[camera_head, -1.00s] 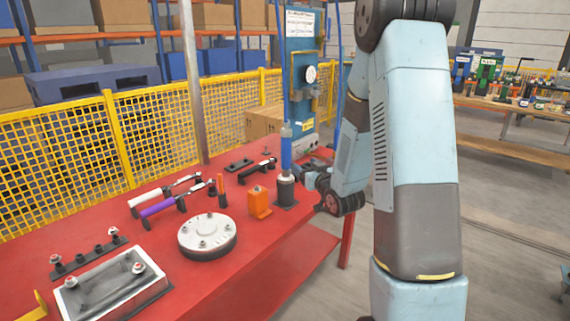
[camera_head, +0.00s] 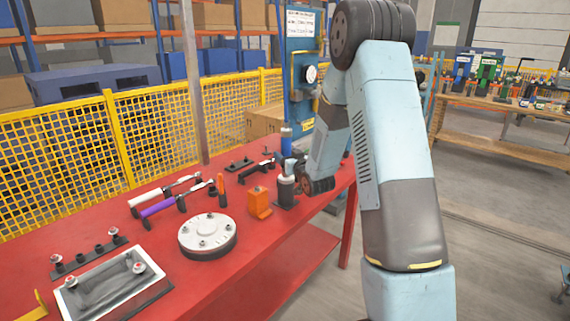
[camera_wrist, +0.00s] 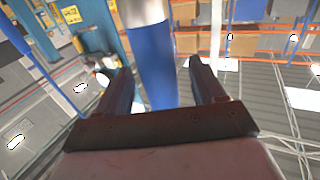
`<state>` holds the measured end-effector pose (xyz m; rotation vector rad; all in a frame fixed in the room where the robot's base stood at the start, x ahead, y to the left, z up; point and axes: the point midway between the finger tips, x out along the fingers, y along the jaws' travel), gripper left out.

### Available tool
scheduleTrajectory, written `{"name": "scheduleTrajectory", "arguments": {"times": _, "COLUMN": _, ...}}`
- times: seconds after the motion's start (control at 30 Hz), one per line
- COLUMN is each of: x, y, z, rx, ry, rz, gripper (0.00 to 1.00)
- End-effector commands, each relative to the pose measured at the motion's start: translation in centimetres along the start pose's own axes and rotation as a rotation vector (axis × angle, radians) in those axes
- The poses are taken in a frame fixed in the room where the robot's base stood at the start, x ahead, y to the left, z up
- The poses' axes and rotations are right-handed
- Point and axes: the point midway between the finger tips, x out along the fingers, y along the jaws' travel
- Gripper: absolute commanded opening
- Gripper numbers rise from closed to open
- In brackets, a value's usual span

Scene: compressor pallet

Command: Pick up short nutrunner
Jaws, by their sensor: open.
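An upright blue cylindrical tool (camera_head: 287,141), which looks like the short nutrunner, stands in a dark holder (camera_head: 285,203) near the red bench's right end. In the wrist view the blue body (camera_wrist: 163,80) with its silver upper band rises between my fingers. My gripper (camera_head: 291,166) is at the tool's middle and hides part of it in the head view. In the wrist view my gripper (camera_wrist: 161,70) is open, with one finger on each side of the body. Gaps show beside both fingers, so it is not clamped.
An orange block (camera_head: 259,203) stands just left of the holder. A round white-topped flange (camera_head: 207,233), white-handled and purple-handled wrenches (camera_head: 158,206) and a grey housing (camera_head: 112,285) lie farther left on the red bench (camera_head: 215,285). A yellow mesh fence (camera_head: 60,165) runs behind.

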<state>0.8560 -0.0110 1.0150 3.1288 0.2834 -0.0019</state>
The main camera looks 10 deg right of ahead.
Motion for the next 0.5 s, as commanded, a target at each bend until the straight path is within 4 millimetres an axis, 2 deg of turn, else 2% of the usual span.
{"name": "scheduleTrajectory", "arguments": {"times": 0.13, "x": 1.25, "y": 0.07, "z": -0.04, "rx": 0.000, "ry": 0.001, "rz": 0.001, "gripper": 0.68}}
{"name": "scheduleTrajectory", "arguments": {"times": 0.4, "x": 1.44, "y": 0.11, "z": -0.05, "rx": 0.000, "ry": 0.000, "rz": 0.001, "gripper": 0.68}}
{"name": "scheduleTrajectory", "arguments": {"times": 0.5, "x": 1.43, "y": 0.12, "z": -0.05, "rx": 0.000, "ry": 0.000, "rz": 0.001, "gripper": 0.59}}
